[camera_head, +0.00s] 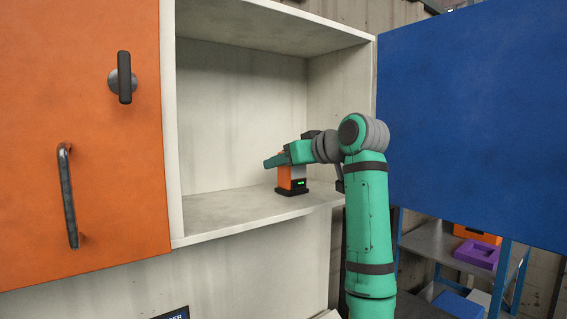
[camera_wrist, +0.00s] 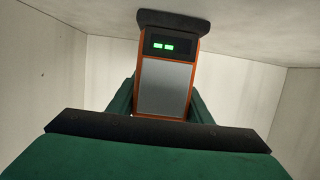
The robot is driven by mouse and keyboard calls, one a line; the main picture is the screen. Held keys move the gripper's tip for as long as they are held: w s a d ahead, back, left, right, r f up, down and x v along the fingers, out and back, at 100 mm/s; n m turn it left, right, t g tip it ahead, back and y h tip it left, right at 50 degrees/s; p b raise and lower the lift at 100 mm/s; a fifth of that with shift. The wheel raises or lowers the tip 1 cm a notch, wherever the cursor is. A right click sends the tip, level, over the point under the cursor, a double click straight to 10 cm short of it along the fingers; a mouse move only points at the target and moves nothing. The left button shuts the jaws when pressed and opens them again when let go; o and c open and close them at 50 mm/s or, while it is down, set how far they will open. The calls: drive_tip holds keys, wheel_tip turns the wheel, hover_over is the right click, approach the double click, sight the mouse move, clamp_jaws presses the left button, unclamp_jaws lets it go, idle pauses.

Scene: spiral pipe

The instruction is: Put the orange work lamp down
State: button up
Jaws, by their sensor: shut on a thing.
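The orange work lamp (camera_head: 285,178) is upright inside the open cabinet, with its black base and small green-lit display low down. In the wrist view the lamp (camera_wrist: 165,88) shows a grey front panel, orange edges and the black base at the top of the picture. My gripper (camera_head: 279,159) is shut on the upper part of the lamp, with a green finger on each side. The base is at the shelf (camera_head: 225,214), touching it or very close above; I cannot tell which. The lamp's top is hidden by my gripper.
An orange door (camera_head: 85,190) with a dark handle stands at the left of the cabinet, and a blue door (camera_head: 475,120) at the right. The shelf left of the lamp is clear. A rack (camera_head: 440,240) at lower right holds a purple tray (camera_head: 477,254).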

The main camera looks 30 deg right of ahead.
drive_tip(key=shift+f, duration=0.1)
drive_tip(key=o, duration=1.3)
drive_tip(key=v, duration=1.2)
